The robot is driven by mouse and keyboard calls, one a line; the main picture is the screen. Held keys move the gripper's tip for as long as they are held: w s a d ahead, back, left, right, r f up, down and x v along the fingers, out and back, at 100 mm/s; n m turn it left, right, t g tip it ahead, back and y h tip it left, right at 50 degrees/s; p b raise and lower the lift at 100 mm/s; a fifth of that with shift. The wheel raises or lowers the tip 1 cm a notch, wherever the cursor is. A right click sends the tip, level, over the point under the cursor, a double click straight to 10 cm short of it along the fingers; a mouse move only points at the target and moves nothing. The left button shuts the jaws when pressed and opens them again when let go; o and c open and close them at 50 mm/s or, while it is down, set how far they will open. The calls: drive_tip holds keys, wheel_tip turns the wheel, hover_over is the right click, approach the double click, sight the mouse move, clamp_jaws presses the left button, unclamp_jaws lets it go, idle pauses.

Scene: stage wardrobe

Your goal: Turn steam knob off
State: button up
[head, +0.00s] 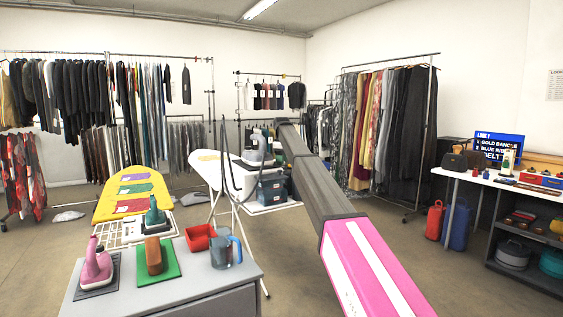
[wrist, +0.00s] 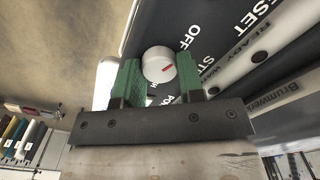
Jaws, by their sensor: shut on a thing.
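The steam knob (wrist: 158,62), white and round with a short red mark, sits on a dark panel in the wrist view. White lettering including "OFF" and "ST" is printed beside it. My gripper (wrist: 158,78) has its two green fingers on either side of the knob and is shut on it. The red mark lies on the knob's right half, roughly sideways in the picture. In the head view my arm reaches to the dark steam station (head: 271,190) by the white ironing board (head: 206,168); my fingers and the knob are hidden there.
The panel (wrist: 232,22) also carries the words "RESET" and "READY", with dark round buttons nearby. A grey iron (head: 256,148) stands above the station. A yellow ironing board (head: 110,204) and a grey cabinet (head: 213,284) with irons and a jug (head: 221,252) stand at left.

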idle(0.3)
drive_tip(key=o, duration=0.9)
wheel_tip(320, 180, up, 11)
drive_tip(key=shift+f, duration=0.1)
